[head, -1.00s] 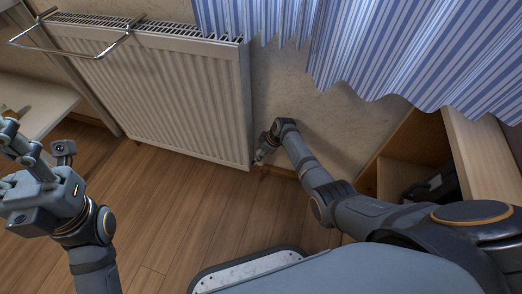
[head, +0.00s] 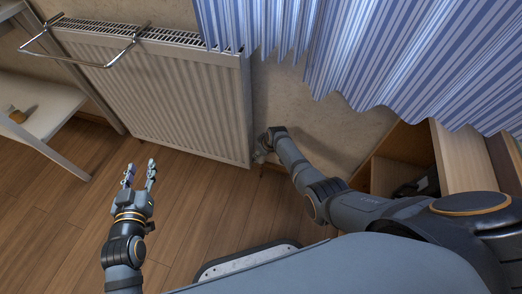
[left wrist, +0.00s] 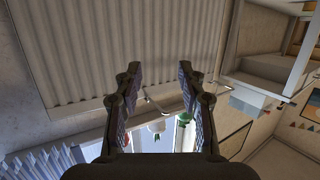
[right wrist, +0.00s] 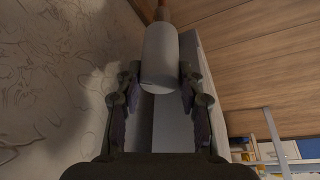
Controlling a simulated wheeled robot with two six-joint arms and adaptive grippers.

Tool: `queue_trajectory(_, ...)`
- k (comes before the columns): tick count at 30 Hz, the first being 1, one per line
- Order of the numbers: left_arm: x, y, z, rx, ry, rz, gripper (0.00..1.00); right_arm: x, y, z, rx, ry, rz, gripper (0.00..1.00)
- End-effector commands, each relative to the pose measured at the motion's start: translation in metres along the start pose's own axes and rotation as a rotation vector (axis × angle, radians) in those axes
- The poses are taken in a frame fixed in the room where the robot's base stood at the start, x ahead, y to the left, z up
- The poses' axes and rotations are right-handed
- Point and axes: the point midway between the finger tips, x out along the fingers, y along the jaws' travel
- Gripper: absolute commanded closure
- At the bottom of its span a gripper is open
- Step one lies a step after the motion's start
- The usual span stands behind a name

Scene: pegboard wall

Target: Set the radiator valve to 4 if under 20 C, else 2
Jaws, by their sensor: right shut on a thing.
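The white ribbed radiator (head: 165,90) hangs on the wall in the head view. The radiator valve (right wrist: 160,58) is a pale cylinder in the right wrist view, with a copper-coloured pipe beyond it. My right gripper (right wrist: 158,88) has its fingers on both sides of the valve and is shut on it. In the head view my right gripper (head: 262,152) is small at the radiator's lower right corner, and the valve's setting cannot be read. My left gripper (head: 140,172) is open and empty over the floor, in front of the radiator. No temperature can be read.
A chrome rail (head: 90,62) sticks out from the radiator's top. A blue striped curtain (head: 370,50) hangs at upper right. A wooden shelf unit (head: 405,150) stands at right, a pale table (head: 45,115) at left. The wooden floor (head: 75,215) is clear.

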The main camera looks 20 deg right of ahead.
Motion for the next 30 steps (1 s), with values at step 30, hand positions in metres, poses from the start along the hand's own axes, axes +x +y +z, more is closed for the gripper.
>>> queue_trajectory(30, -0.073, 0.013, 0.163, -0.058, -0.679, 0.035, 0.60, 0.001, -0.001, 0.001, 0.319, -0.011, 0.132, 0.94)
